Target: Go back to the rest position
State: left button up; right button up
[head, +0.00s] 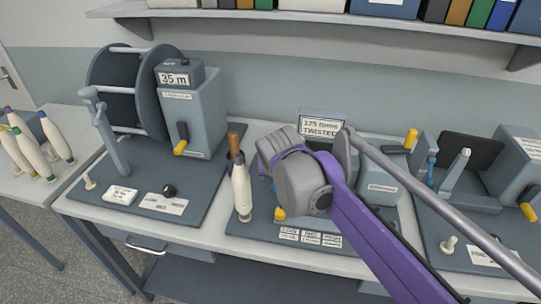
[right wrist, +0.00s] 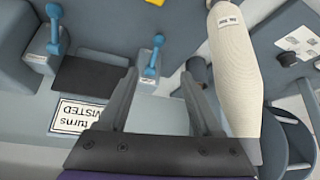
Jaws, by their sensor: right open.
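My right gripper (right wrist: 160,75) is open in the right wrist view, with nothing between its two fingers. In the head view my purple right arm reaches in from the lower right over the middle machine, and its fingers are hidden there. A cream bobbin (head: 241,188) with a brown top stands upright at the left front of the middle machine's base. In the right wrist view a cream bobbin (right wrist: 233,60) with a small label is beside the right finger, outside the jaws. My left gripper is not in view.
A winder (head: 195,115) reading 35 m stands on the left plate. A sign (head: 322,122) reading TWISTED stands behind my arm. Another machine (head: 508,172) is at the right. Several cream bobbins (head: 30,148) stand at the far left. A shelf (head: 300,16) runs above.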

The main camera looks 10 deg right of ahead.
jog(key=s+d+f, duration=0.3)
jog(key=s+f, duration=0.2)
jog(key=s, duration=0.3)
jog(key=s+d+f+g, duration=0.1)
jog(key=s+d+f, duration=0.3)
jog(key=s, duration=0.5)
jog(key=s+d+f, duration=0.3)
jog(key=s+f, duration=0.3)
jog(key=s, duration=0.3)
jog(key=shift+s+d+f+p, duration=0.25)
jog(key=shift+d+f+p, duration=0.05)
jog(key=shift+d+p, duration=0.1)
